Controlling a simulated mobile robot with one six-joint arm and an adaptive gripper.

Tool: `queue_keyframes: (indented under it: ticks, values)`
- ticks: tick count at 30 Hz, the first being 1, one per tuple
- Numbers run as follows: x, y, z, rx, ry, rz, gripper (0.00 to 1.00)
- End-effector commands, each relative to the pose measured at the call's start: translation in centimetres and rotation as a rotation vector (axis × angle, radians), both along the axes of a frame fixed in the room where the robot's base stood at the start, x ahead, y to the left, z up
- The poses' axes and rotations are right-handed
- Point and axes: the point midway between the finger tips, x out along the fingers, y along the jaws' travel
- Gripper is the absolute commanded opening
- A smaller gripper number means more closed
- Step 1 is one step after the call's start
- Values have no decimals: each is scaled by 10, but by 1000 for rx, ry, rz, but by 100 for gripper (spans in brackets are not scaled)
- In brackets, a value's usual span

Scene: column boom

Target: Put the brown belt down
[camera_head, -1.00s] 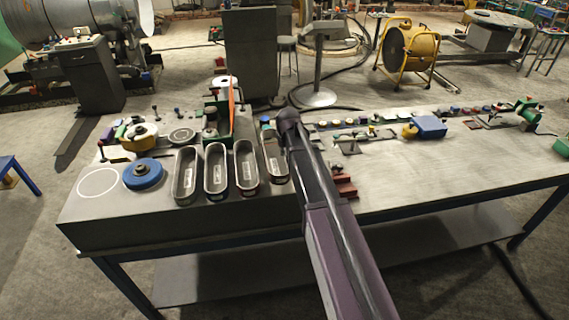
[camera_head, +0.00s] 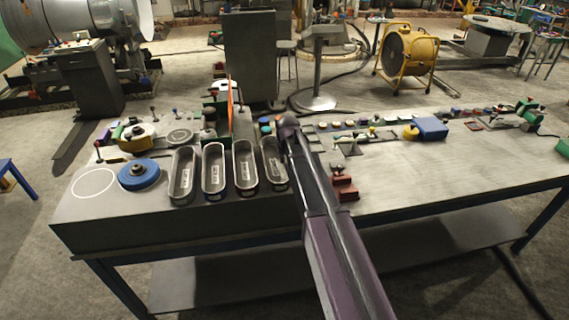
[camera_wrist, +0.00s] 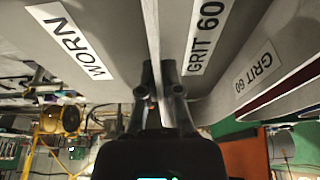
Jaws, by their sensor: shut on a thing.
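My gripper (camera_wrist: 154,70) is at the middle of the wrist view, its two dark fingers close together on a thin greyish strip seen edge-on. This strip, the brown belt (camera_wrist: 149,30) as far as I can tell, shows no clear brown colour. Grey surfaces with labels WORN, GRIT 60 and one more GRIT label lie on both sides. In the head view my arm reaches over the bench just right of the rightmost oval tray (camera_head: 275,165), and hides my fingers. The other trays (camera_head: 182,192) stand in a row to its left, with labels inside.
A blue disc (camera_head: 139,174) and a white ring mark (camera_head: 94,183) lie left of the trays. An upright orange panel (camera_head: 230,100) stands behind them. Dark red blocks (camera_head: 344,188) sit right of my arm. The bench top (camera_head: 430,165) is mostly clear at the right front.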

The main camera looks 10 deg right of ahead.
Motion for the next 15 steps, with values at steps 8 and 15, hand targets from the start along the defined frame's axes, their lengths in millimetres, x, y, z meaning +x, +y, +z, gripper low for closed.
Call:
queue_keyframes:
  ticks: [8,15]
  values:
    - [0,1,-2,0,0,1,0]
    - [0,1,-5,0,0,1,0]
